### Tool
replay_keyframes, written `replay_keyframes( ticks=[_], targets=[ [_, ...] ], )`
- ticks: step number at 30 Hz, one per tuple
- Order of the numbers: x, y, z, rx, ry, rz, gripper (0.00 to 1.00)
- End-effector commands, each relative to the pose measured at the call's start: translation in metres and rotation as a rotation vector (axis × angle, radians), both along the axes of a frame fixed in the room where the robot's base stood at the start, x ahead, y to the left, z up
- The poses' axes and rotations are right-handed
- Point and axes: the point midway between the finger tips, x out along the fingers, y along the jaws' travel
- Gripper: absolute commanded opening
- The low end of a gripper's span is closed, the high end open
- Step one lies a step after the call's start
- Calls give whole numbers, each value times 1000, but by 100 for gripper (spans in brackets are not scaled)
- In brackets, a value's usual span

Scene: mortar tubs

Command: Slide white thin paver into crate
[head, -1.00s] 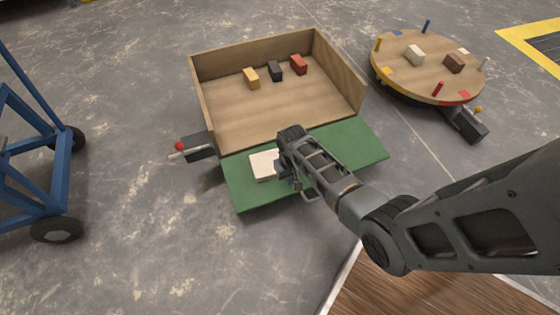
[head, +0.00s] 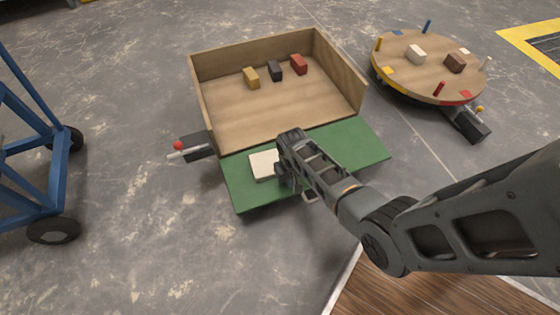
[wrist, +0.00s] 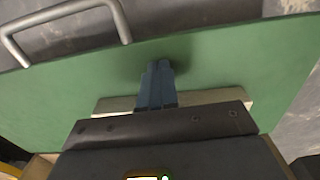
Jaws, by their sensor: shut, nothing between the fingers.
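The white thin paver (head: 263,166) lies flat on the green board (head: 350,142) at the open front of the wooden crate (head: 240,115). My gripper (head: 281,175) is low over the board, at the paver's right side in the head view, and covers part of it. In the wrist view, the shut fingers (wrist: 159,70) are empty and their tips lie over green board. Pale strips of the paver (wrist: 112,104) show on both sides of the fingers, the rest hidden behind the gripper body. I cannot tell whether the fingers touch the paver.
Inside the crate are a yellow block (head: 251,77), a black block (head: 275,71) and a red block (head: 299,64), towards the back. A metal handle (wrist: 66,22) is at the board's edge. A round pegged table (head: 430,72) stands right, a blue cart (head: 45,165) left.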

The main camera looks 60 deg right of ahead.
Motion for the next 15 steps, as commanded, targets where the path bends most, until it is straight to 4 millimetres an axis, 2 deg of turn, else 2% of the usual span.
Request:
replay_keyframes(
  ticks=[15],
  targets=[
    [0,0,7,1,1,0,0]
  ],
)
